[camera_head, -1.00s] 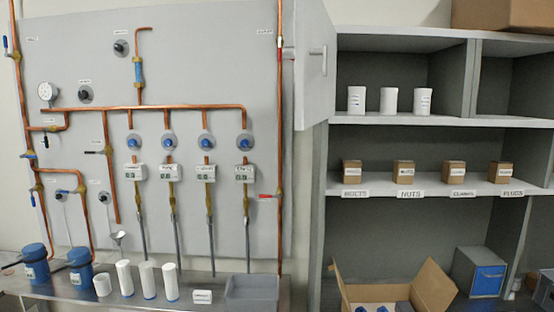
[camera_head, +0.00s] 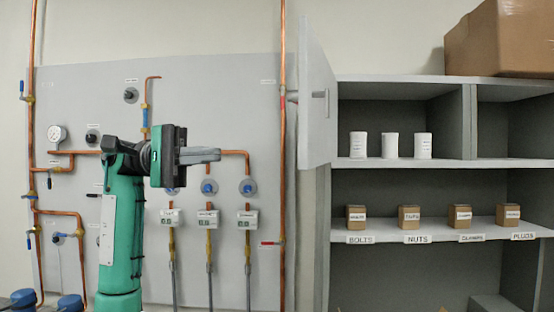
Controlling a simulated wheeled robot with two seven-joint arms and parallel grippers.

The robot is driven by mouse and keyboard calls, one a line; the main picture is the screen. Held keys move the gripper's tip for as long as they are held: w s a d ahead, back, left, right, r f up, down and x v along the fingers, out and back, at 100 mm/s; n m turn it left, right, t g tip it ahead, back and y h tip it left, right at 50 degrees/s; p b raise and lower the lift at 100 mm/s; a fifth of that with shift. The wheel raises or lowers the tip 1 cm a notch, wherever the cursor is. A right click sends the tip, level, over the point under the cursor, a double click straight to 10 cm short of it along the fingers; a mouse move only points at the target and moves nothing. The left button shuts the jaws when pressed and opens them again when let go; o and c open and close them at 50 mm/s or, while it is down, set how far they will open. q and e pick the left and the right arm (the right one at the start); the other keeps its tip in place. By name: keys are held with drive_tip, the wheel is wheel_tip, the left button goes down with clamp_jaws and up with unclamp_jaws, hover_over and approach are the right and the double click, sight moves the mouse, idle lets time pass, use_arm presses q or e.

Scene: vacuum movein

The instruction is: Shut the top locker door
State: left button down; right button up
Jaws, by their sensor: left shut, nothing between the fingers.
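The top locker door (camera_head: 317,97) is a light grey panel standing open at the left side of the top locker compartment (camera_head: 400,108). My right gripper is not in view.
Copper pipes and valves (camera_head: 208,187) on the grey wall panel (camera_head: 220,100) lie behind my left arm. A vertical copper pipe (camera_head: 282,200) runs beside the door. Small labelled boxes (camera_head: 409,217) stand on the shelf below. A cardboard box (camera_head: 500,38) sits on top.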

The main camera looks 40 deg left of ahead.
use_arm(q)
drive_tip(key=s, duration=0.2)
drive_tip(key=p, duration=0.6)
approach(299, 154)
drive_tip(key=shift+m+y, duration=0.3)
drive_tip(key=x, duration=0.3)
drive_tip(key=r+x, duration=0.1)
drive_tip(key=x, duration=0.1)
drive_tip(key=shift+w+d, duration=0.1)
drive_tip(key=shift+w, duration=0.2)
drive_tip(key=shift+w+d+f+p, duration=0.15)
drive_tip(key=shift+d+f+p, duration=0.1)
drive_tip(key=shift+d+p, duration=0.3)
drive_tip(key=shift+d, duration=0.1)
